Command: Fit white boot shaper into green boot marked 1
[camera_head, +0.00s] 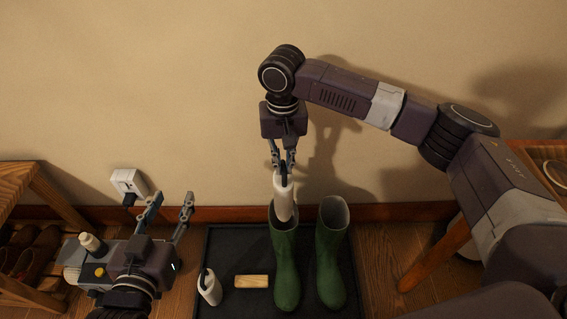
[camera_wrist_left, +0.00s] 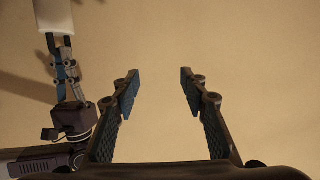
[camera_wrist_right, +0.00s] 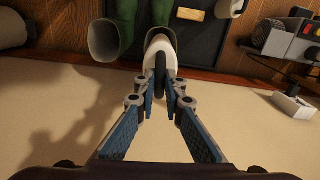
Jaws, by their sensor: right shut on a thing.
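A white boot shaper (camera_head: 284,198) with a dark handle hangs upright in my right gripper (camera_head: 284,172), which is shut on the handle. Its lower end is at the opening of the left green boot (camera_head: 286,265); how far it is inside I cannot tell. The right wrist view shows the shaper (camera_wrist_right: 161,48) overlapping that boot's rim. A second green boot (camera_head: 330,265) stands upright and empty to the right. No number mark is legible on either boot. My left gripper (camera_head: 168,207) is open and empty, left of the boots; its fingers (camera_wrist_left: 158,82) face bare wall.
A second white shaper (camera_head: 210,288) and a wooden block (camera_head: 252,281) are on the dark mat (camera_head: 225,245) left of the boots. A wooden rack (camera_head: 50,200) with shoes is at far left. The wall stands close behind, with a white socket (camera_head: 128,182).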

